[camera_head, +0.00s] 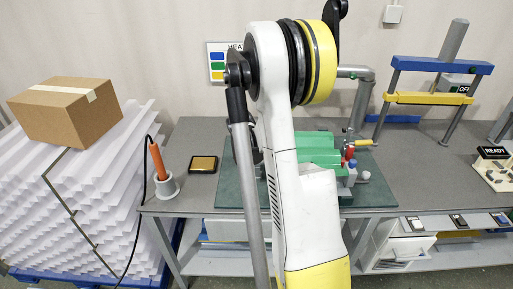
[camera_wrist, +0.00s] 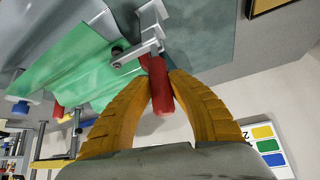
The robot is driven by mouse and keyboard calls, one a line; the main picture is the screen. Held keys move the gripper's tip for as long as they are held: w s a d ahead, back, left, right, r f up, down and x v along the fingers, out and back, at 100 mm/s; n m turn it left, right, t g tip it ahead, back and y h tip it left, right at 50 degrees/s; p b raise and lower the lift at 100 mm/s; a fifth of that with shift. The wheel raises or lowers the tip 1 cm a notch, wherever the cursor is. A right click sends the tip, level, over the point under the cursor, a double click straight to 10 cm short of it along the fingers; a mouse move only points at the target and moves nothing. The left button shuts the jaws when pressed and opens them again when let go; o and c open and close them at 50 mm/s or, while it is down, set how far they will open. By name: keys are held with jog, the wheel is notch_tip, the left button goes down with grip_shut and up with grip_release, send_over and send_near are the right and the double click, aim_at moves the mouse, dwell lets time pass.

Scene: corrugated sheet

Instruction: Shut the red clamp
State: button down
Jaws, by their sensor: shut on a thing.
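The red clamp shows in the wrist view, with its red handle (camera_wrist: 160,88) and grey metal linkage (camera_wrist: 145,42) at the edge of a green block (camera_wrist: 75,65). My gripper (camera_wrist: 161,78) has its two orange fingers closed in on the handle, one on each side. In the head view, my white arm hides the gripper and this clamp. A second red handle (camera_head: 350,153) and a blue one (camera_head: 353,163) show at the right end of the green block (camera_head: 318,150).
The green block stands on a dark green mat (camera_head: 236,185) on the grey bench (camera_head: 400,150). A stamp pad (camera_head: 203,164) and an orange-handled tool in a holder (camera_head: 165,185) lie to the left. A blue-and-yellow frame (camera_head: 430,98) stands at the right.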

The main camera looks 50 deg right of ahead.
jog(key=shift+s, duration=0.1)
jog(key=c, duration=1.2)
grip_release()
jog(key=shift+d, duration=0.15)
jog(key=v, duration=1.2)
